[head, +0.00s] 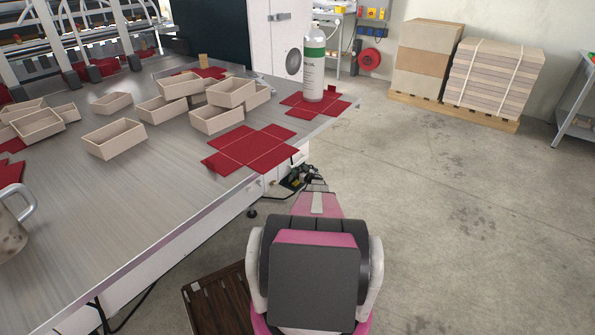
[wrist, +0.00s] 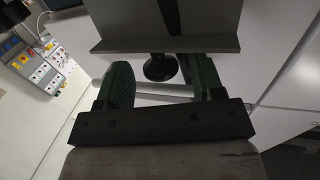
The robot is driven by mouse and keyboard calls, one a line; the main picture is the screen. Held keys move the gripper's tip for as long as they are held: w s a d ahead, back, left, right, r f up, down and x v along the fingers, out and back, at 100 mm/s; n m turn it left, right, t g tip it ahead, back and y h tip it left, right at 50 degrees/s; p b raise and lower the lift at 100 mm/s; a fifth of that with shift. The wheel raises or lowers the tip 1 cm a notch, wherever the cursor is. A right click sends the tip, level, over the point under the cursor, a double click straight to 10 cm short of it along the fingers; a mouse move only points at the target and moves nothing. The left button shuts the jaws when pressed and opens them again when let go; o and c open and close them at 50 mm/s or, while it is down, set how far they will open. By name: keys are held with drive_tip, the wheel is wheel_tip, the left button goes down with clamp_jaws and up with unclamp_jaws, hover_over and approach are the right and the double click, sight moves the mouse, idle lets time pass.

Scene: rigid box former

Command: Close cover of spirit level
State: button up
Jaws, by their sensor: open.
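I cannot clearly make out the spirit level or its cover in either view. In the head view, my pink and grey arm reaches toward the side of the metal worktable (head: 70,215). Its far end is small and partly hidden there, low beside the table's near right edge. In the wrist view, my gripper (wrist: 160,82) shows two dark green fingers spread apart, with no object clearly held between them. A round black foot or knob (wrist: 160,68) shows between the fingers, beneath a grey bar; its distance is unclear.
Open boxes (head: 115,138), red flat blanks (head: 250,148) and a green-labelled bottle (head: 314,65) are on the table. A brown slatted pallet (head: 220,305) lies below left of my arm. Open floor (head: 470,220) extends right. A switch panel (wrist: 35,62) shows in the wrist view.

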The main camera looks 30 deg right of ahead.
drive_tip(key=shift+w+a, duration=0.15)
drive_tip(key=shift+w, duration=0.5)
clamp_jaws()
